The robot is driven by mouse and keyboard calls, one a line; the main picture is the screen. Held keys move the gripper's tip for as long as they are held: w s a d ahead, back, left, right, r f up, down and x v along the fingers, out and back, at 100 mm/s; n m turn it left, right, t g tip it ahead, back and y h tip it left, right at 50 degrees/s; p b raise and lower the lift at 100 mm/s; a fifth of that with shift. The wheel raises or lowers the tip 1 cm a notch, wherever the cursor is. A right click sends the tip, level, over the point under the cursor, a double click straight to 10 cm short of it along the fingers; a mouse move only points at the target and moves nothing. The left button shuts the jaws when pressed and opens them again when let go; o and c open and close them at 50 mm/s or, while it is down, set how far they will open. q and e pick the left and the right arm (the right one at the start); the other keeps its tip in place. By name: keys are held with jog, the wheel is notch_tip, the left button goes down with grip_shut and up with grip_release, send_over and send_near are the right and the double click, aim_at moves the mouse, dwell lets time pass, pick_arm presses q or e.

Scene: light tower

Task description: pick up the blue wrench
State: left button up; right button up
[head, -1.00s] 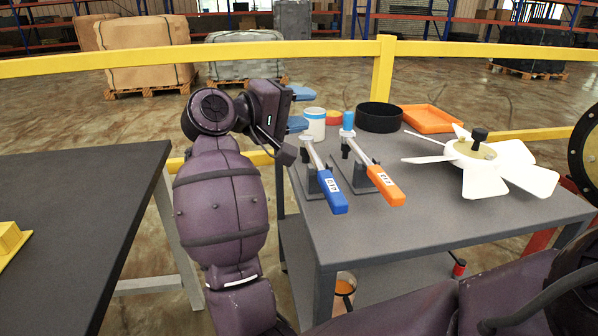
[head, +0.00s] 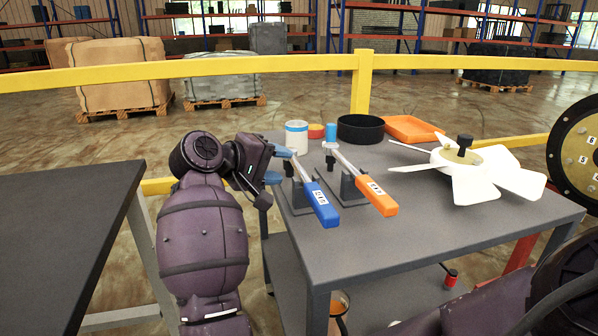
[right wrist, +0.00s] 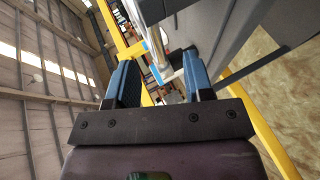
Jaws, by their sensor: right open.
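The blue wrench (head: 321,204) lies in a dark holder on the grey table, its blue handle towards me and its metal shaft pointing away. An orange-handled wrench (head: 377,195) lies in a similar holder to its right. My right gripper (head: 279,166) is open, with blue fingers, at the left of the blue wrench's shaft near its far end. I cannot tell whether a finger touches it. In the right wrist view the open fingers of the right gripper (right wrist: 159,85) show apart, with a pale shaft-like shape beyond them. My left gripper is not in view.
Behind the wrenches stand a white-and-blue cup (head: 297,137), a black round bowl (head: 361,128) and an orange tray (head: 412,128). A white fan (head: 470,172) stands at the right. A dark table (head: 60,235) is at the left, beyond a gap.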

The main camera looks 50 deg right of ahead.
aim_at(293, 164)
jog(key=x, duration=0.4)
jog(key=shift+s+d+r+p, duration=0.2)
jog(key=shift+s+r+p, duration=0.05)
jog(key=shift+p, duration=0.15)
jog(key=shift+d+f, duration=0.15)
grip_shut()
